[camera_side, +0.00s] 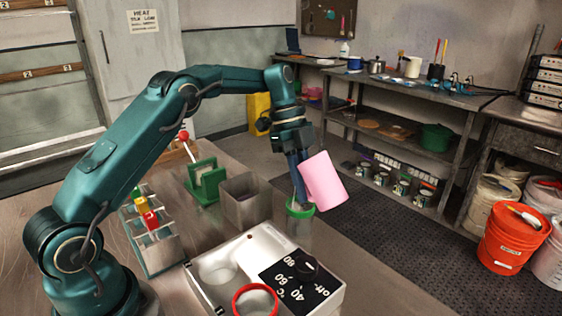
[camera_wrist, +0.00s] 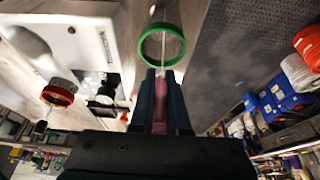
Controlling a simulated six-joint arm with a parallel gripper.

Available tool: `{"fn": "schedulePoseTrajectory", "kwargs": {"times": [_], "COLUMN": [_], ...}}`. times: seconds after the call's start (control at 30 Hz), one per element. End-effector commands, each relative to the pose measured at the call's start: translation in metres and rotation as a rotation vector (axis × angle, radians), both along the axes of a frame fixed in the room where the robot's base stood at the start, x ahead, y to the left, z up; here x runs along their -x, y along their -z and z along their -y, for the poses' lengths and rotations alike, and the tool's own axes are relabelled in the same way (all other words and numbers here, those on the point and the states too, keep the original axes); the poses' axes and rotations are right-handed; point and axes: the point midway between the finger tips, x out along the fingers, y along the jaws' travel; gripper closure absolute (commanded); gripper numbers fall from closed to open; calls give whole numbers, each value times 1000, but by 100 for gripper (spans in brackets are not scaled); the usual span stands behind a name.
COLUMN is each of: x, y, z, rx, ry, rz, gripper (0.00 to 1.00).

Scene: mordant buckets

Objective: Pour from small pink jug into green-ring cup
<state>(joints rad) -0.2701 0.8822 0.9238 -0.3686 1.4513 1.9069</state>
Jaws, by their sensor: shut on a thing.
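My gripper (camera_side: 302,178) points down and is shut on the small pink jug (camera_side: 325,183), which is tilted. A strip of the pink jug (camera_wrist: 160,108) shows between the fingers (camera_wrist: 160,88) in the wrist view. The green-ring cup (camera_side: 297,211) is below the gripper at the table's right edge, partly hidden by the fingers and jug. In the wrist view its green ring (camera_wrist: 150,45) lies just beyond the fingertips. A thin pale line crosses the ring there; I cannot tell if it is liquid. The jug's mouth and the cup's contents are not clear.
A white hot-plate unit (camera_side: 225,262) with a dial stands in front, with a red-ring cup (camera_side: 238,306) at its front edge. A grey open bin (camera_side: 242,208), a green holder (camera_side: 204,186) and a rack (camera_side: 165,254) of coloured blocks stand left of the cup. Floor lies beyond the table's right edge.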

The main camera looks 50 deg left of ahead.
Motion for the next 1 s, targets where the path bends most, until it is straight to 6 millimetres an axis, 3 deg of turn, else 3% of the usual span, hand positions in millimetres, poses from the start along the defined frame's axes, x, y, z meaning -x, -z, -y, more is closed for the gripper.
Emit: {"fn": "schedulePoseTrajectory", "kwargs": {"times": [1.0], "x": [0], "y": [-1], "z": [2], "rx": [57], "ry": [-1], "rz": [0], "gripper": [100]}}
